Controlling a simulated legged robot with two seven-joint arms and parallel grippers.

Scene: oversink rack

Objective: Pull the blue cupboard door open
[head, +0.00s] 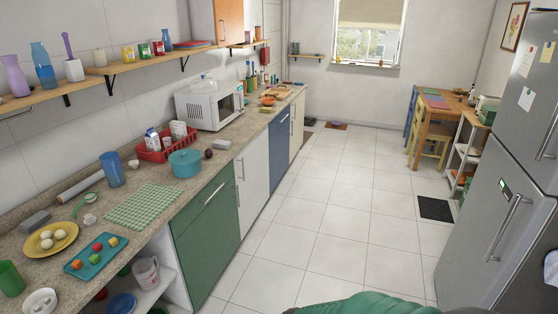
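Neither of my grippers is in view.
The tiled floor (335,205) in front of the cabinets is clear. A green cupboard (207,238) stands nearer, beside open shelves. A steel fridge (488,230) is on the right, with a dark mat (434,209) beyond it. A table (440,103) and chairs stand far right.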

